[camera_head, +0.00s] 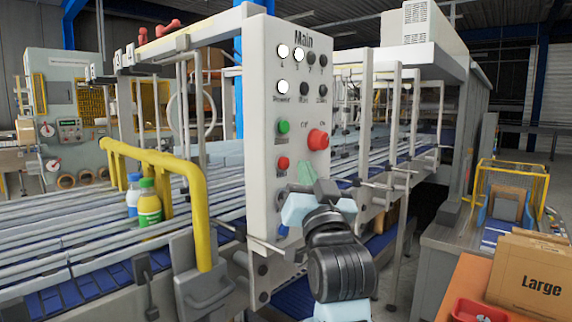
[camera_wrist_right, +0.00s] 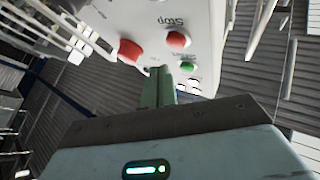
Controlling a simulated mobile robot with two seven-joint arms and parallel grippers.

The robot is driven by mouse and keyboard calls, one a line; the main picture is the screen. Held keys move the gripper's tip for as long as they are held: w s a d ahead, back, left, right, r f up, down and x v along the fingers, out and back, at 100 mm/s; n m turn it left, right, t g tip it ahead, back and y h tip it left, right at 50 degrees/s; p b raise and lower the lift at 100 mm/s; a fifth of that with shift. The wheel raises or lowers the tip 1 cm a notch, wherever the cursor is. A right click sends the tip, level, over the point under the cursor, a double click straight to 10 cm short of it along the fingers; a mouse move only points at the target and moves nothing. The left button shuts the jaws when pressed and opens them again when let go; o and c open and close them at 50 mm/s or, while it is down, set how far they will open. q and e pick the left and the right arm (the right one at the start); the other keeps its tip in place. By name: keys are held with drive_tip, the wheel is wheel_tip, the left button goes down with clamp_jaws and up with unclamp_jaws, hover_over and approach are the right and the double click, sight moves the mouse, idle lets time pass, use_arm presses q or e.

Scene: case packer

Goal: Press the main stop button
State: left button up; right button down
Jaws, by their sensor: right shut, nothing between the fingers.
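A white control panel headed "Main" (camera_head: 262,55) stands upright beside the conveyor. A small red button (camera_head: 283,162) sits low on it, below a green button (camera_head: 283,127). A larger red knob (camera_head: 318,139) sticks out to their right. In the right wrist view the small red button (camera_wrist_right: 178,40) has an upside-down label that looks like "Stop". My right gripper (camera_head: 304,171) is shut and empty, its greenish fingers pointing at the panel below the knob and right of the small button. The fingers (camera_wrist_right: 158,88) appear apart from both. My left gripper is out of view.
A yellow rail (camera_head: 150,157) and bottles (camera_head: 149,202) stand on the conveyor at left. Metal posts and rods crowd the panel's right side. A cardboard box marked "Large" (camera_head: 530,273) and a red tray (camera_head: 478,311) are at lower right.

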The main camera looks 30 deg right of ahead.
drive_tip(key=shift+s+d, duration=0.35)
drive_tip(key=shift+s, duration=0.5)
drive_tip(key=shift+s+d, duration=0.35)
drive_tip(key=shift+s, duration=0.5)
drive_tip(key=a+f+n+g+y, duration=0.3)
drive_tip(key=f, duration=1.6)
drive_tip(key=a+f+n+g+y, duration=0.3)
drive_tip(key=f, duration=1.6)
drive_tip(key=s+a+f+n+g+y, duration=0.1)
drive_tip(key=s+f+g, duration=0.6)
drive_tip(key=s+f, duration=1.8)
drive_tip(key=shift+a+f+n+y, duration=0.4)
drive_tip(key=shift+a+f+y, duration=0.1)
drive_tip(key=shift+a+f, duration=0.5)
drive_tip(key=shift+r, duration=0.1)
